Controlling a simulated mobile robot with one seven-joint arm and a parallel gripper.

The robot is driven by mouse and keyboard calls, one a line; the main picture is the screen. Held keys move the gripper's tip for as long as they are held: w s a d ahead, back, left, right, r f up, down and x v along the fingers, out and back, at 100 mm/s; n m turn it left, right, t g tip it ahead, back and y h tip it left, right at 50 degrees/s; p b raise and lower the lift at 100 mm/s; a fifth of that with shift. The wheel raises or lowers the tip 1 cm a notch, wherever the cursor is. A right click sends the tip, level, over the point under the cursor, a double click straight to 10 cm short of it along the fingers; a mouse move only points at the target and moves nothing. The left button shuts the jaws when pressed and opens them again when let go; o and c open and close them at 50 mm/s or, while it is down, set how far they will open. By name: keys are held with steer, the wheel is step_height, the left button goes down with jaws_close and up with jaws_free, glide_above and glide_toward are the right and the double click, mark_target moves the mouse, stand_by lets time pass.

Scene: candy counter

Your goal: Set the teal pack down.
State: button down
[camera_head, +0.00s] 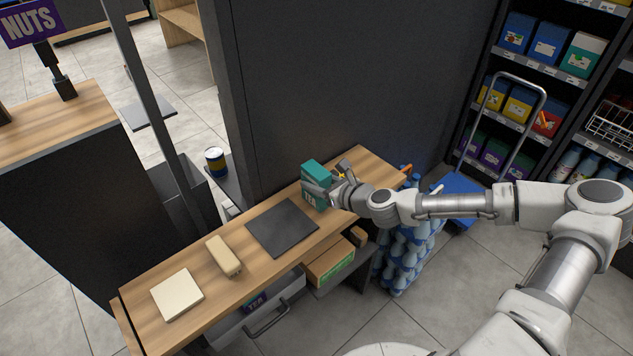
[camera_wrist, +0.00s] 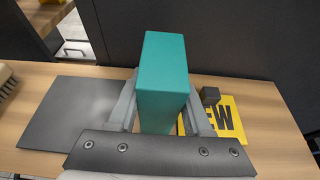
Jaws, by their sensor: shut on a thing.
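The teal pack (camera_wrist: 162,80) is an upright box held between the two fingers of my gripper (camera_wrist: 160,108) in the wrist view. In the head view the teal pack (camera_head: 316,171) shows white lettering on its front, partly covered by my gripper (camera_head: 325,188). The gripper is shut on the pack at the right part of the wooden counter (camera_head: 350,212). The pack is just right of a dark square mat (camera_head: 283,227). Whether its base touches the counter is hidden.
A yellow sign with black letters (camera_wrist: 228,122) lies right of the pack. A dark wall (camera_head: 310,90) stands behind. The dark mat is bare.

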steer(key=shift+f, duration=0.2)
steer(key=shift+c, duration=1.8)
jaws_free()
steer(key=shift+r, duration=0.1)
steer(key=shift+o, duration=0.2)
steer(key=shift+r, duration=0.1)
